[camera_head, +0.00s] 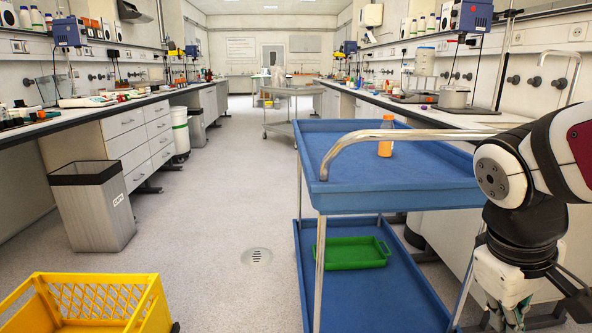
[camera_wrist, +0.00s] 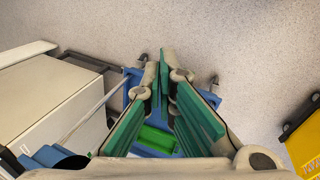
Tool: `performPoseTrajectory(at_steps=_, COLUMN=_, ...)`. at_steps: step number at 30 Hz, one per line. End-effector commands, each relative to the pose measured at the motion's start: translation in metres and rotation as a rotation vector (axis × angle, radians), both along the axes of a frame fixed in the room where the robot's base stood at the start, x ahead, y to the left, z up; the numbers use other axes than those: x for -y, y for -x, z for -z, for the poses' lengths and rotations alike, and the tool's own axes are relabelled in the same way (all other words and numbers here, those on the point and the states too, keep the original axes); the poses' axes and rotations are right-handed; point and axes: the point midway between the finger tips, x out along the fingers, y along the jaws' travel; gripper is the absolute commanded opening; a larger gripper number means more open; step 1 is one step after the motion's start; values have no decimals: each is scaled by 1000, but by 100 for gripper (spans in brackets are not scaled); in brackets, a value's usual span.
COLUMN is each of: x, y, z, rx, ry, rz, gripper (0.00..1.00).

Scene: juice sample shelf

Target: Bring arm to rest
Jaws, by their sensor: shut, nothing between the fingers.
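My gripper (camera_wrist: 162,92) points down in the wrist view, with its green finger pads close together at the tips and nothing seen between them. In the head view my arm is at the right edge, beside the blue cart (camera_head: 420,182); the gripper's fingertips are not in that picture.
A yellow crate (camera_head: 90,300) is on the floor at the lower left, with a grey bin (camera_head: 92,207) behind it. Lab benches line both sides. A grey cart (camera_head: 290,130) stands farther down the aisle. The floor between the crate and the blue cart is clear.

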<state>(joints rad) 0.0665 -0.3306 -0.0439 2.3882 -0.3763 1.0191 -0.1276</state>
Motion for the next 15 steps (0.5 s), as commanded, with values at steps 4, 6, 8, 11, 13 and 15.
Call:
performPoseTrajectory(at_steps=4, x=-37, y=53, z=-8, rx=18, ry=-107, rz=98, gripper=0)
performPoseTrajectory(at_steps=6, x=-51, y=73, z=-9, rx=17, ry=-152, rz=133, gripper=0)
performPoseTrajectory(at_steps=8, x=-61, y=87, z=-9, rx=15, ry=-185, rz=155, gripper=0)
performPoseTrajectory(at_steps=11, x=-77, y=108, z=-9, rx=10, ry=-234, rz=185, gripper=0)
performPoseTrajectory(at_steps=13, x=-86, y=122, z=-8, rx=6, ry=-265, rz=204, gripper=0)
performPoseTrajectory(at_steps=15, x=-95, y=134, z=-7, rx=1, ry=-294, rz=217, gripper=0)
